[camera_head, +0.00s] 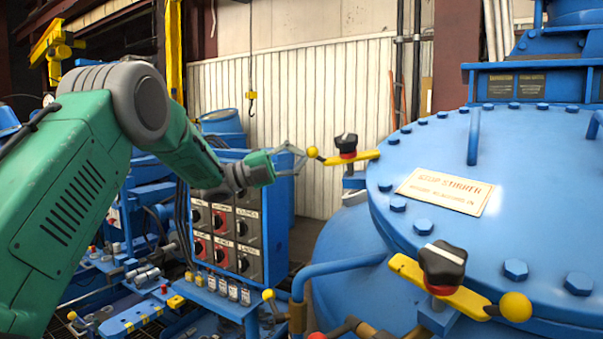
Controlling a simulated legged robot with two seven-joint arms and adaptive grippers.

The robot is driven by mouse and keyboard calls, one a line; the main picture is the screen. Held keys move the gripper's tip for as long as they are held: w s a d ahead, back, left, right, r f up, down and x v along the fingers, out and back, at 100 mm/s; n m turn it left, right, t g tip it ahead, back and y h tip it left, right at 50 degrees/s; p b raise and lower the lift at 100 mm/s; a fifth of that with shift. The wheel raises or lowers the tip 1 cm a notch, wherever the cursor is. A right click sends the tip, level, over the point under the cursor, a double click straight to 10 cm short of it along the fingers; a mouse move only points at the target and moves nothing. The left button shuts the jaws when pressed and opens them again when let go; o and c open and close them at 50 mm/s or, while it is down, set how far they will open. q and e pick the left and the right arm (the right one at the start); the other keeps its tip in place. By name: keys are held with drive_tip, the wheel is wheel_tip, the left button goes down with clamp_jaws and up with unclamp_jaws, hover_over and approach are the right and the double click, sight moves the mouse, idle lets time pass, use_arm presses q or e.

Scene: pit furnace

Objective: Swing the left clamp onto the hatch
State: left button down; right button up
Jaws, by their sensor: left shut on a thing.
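The left clamp is a yellow bar (362,157) with a yellow ball at its left end and a black knob on top. It stands on a blue bracket at the left edge of the large blue hatch (440,150). Its right end reaches close to the hatch rim, and its ball end points left, away from the hatch. My left gripper (301,158) is at the ball end, shut on the clamp. The fingers are small in view, so the exact contact is hard to see. My right gripper is out of view.
A second yellow clamp (465,298) with a black knob sits at the hatch's near edge. A blue control box (226,225) with red and black switches stands under my left forearm. Bolts line the hatch, and an upright blue post (474,137) rises from it.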

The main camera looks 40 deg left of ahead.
use_arm(q)
drive_tip(key=shift+w+a+r+b, duration=0.25)
drive_tip(key=shift+w+a+r, duration=0.1)
drive_tip(key=shift+w, duration=0.3)
drive_tip(key=shift+w+a+r+b, duration=0.25)
drive_tip(key=shift+w+r, duration=0.05)
drive_tip(key=shift+w, duration=0.3)
drive_tip(key=shift+f, duration=0.15)
